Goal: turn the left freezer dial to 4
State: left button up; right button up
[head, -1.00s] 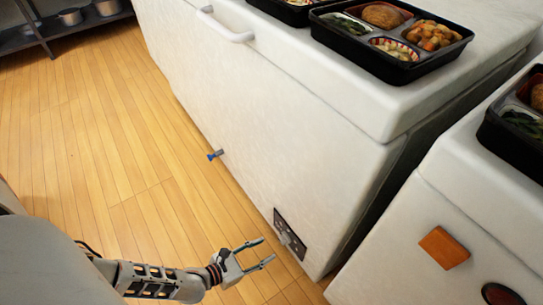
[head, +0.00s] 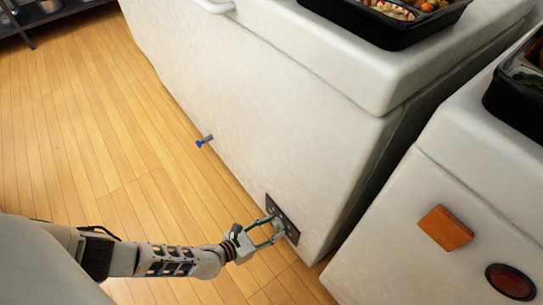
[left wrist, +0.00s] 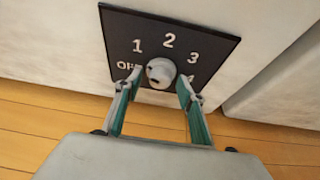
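The left freezer dial is a pale round knob (left wrist: 160,72) on a black panel (left wrist: 205,42) marked OFF, 1, 2, 3, with a 4 partly hidden behind a finger. The panel (head: 271,206) sits low on the freezer's front in the head view. My left gripper (head: 279,227) is at the panel. In the left wrist view, my left gripper (left wrist: 157,84) is open, with one finger on either side of the knob; I cannot tell whether either finger touches it. My right gripper is not in view.
The large white freezer (head: 270,110) carries a black bento tray (head: 385,32) on its lid. A blue-tipped fitting (head: 203,141) sticks out of its front. A second white unit (head: 440,190) with an orange square (head: 445,228) stands at right. The wooden floor (head: 80,130) is clear.

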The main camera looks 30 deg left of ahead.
pick_arm(q)
jog(key=c, duration=1.1)
jog(key=shift+o, duration=0.2)
jog(key=shift+r, duration=0.1)
